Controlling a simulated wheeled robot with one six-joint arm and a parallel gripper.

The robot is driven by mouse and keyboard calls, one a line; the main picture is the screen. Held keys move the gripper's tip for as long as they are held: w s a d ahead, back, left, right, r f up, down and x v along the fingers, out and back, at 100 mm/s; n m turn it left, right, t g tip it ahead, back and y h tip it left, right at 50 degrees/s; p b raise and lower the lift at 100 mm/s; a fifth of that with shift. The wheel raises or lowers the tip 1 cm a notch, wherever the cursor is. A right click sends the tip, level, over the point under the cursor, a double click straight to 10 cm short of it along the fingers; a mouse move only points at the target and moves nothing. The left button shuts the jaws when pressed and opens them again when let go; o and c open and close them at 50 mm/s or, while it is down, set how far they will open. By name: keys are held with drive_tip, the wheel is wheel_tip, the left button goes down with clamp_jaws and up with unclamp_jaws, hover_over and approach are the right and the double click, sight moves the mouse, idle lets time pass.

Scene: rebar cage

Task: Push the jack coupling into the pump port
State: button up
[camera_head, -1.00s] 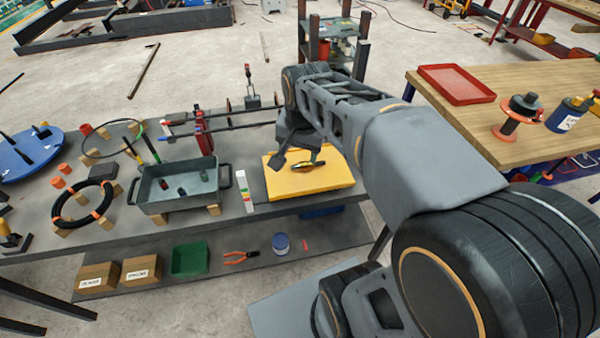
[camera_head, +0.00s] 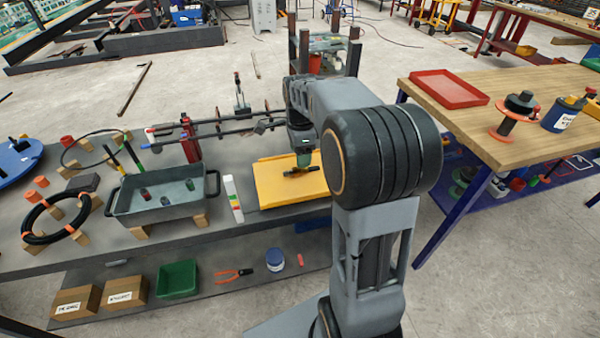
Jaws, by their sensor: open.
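A small dark piece (camera_head: 300,172) lies on the yellow tray (camera_head: 275,192) at the right end of the grey bench. It may be the jack coupling, but it is too small to tell. My gripper (camera_head: 303,163) points down just above this piece, and its fingers are small and partly hidden by my arm. It is open, and I see nothing held in it. I cannot tell whether the fingers touch the piece. I cannot make out the pump port for certain.
A grey tub (camera_head: 165,200) with small bottles stands left of a striped white strip (camera_head: 232,198). A red stand (camera_head: 190,142) with long dark bars is behind. A black hose coil (camera_head: 55,215) lies at left. A wooden table (camera_head: 500,130) stands at right.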

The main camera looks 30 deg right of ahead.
sight(301, 171)
drive_tip(key=shift+d+f+b, duration=0.15)
drive_tip(key=shift+f+b, duration=0.15)
drive_tip(key=shift+f, duration=2.8)
drive_tip(key=c, duration=1.1)
